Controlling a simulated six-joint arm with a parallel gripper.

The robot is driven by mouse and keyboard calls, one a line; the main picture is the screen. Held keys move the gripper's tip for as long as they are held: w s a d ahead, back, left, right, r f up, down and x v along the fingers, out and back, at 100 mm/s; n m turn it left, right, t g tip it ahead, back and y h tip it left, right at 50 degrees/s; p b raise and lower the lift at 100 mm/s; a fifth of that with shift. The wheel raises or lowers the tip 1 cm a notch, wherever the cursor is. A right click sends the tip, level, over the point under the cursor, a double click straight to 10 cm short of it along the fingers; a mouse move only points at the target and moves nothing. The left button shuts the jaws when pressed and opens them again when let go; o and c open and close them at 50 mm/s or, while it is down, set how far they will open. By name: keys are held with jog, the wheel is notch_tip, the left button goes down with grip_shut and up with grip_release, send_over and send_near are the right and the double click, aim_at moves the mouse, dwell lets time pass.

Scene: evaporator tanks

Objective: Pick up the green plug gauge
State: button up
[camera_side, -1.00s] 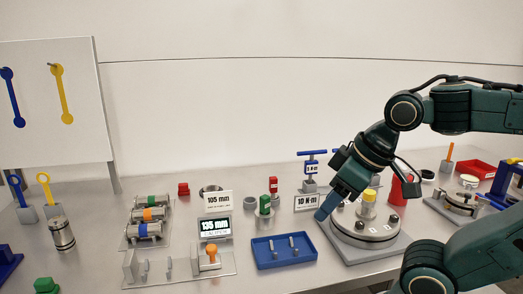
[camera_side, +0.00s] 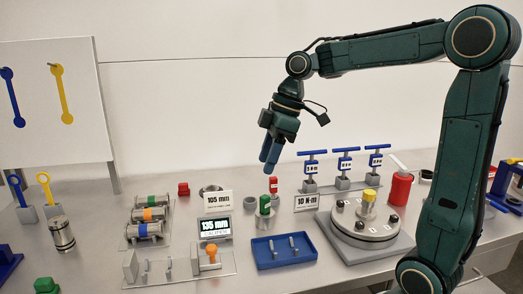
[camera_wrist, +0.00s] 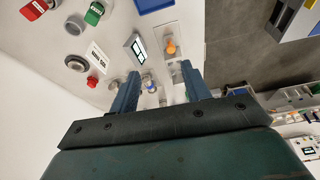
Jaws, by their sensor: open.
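A red labelled piece (camera_side: 273,184) stands close behind the green gauge. The blue tray (camera_side: 284,252) with two pins is in front.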

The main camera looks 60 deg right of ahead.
jog(key=w+d+f+n, duration=0.3)
jog(key=w+d, duration=0.2)
jog(key=d, duration=0.2)
jog(key=n+g+y, duration=0.2)
jog(key=n, duration=0.2)
send_near(265, 196)
jog(key=r, duration=0.2)
jog(key=shift+s+d+f, duration=0.2)
jog(key=shift+d, duration=0.2)
jog(key=shift+x, duration=4.35)
jog(key=shift+w, duration=0.15)
jog(key=shift+x, duration=2.6)
